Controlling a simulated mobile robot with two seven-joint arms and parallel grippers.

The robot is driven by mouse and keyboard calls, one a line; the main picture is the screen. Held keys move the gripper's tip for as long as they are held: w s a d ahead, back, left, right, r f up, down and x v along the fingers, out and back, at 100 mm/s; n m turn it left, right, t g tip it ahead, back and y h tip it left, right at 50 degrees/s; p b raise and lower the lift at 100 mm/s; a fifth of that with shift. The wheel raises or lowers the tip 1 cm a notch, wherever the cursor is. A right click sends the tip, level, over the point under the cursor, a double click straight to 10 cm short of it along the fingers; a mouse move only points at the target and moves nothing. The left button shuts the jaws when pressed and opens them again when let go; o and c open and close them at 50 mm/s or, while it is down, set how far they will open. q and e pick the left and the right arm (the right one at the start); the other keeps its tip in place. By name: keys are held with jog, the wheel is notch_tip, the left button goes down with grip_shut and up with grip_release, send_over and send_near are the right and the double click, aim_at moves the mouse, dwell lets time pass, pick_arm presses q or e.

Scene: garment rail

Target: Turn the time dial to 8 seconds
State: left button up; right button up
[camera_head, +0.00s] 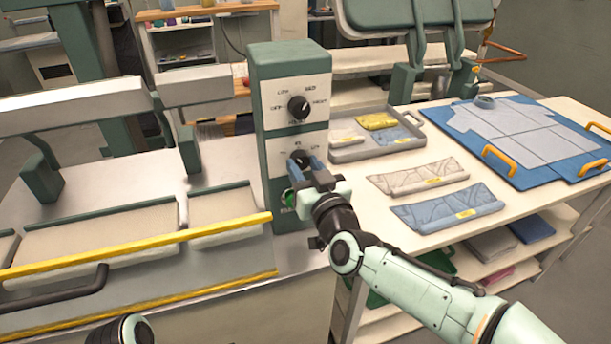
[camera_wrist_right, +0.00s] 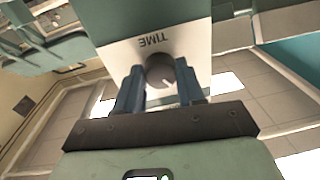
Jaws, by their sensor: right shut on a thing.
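The green control box (camera_head: 290,62) stands upright at the centre of the head view. Its upper black dial (camera_head: 299,107) has a white panel with lettering around it. The lower time dial (camera_head: 301,158) is partly hidden behind my right gripper (camera_head: 307,172). In the right wrist view the time dial (camera_wrist_right: 161,70) is a dark round knob below the upside-down word TIME, between the two blue fingers of my right gripper (camera_wrist_right: 159,90). The gripper is shut on this dial. The number that the dial points to is not readable. My left gripper does not show.
Left of the box is a press with a yellow bar (camera_head: 140,247) and padded boards. On the right a table holds a grey tray (camera_head: 378,145), folded garments (camera_head: 447,208) and a blue board (camera_head: 520,140) with a shirt. A green button (camera_head: 288,196) sits below the time dial.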

jog(key=m+b, duration=0.2)
jog(key=m, duration=0.2)
jog(key=shift+a+m, duration=0.1)
jog(key=shift+m, duration=0.3)
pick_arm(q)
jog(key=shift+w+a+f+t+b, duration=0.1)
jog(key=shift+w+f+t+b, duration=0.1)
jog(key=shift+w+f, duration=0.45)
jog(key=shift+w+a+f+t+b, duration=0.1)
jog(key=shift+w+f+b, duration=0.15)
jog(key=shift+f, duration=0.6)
pick_arm(e)
jog(key=shift+m, duration=0.8)
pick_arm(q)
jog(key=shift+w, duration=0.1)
pick_arm(e)
jog(key=o, duration=1)
jog(key=shift+o, duration=0.2)
jog(key=shift+s, duration=0.15)
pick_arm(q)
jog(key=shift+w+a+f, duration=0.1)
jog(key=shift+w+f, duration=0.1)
pick_arm(e)
jog(key=v, duration=1.3)
jog(key=shift+f, duration=0.15)
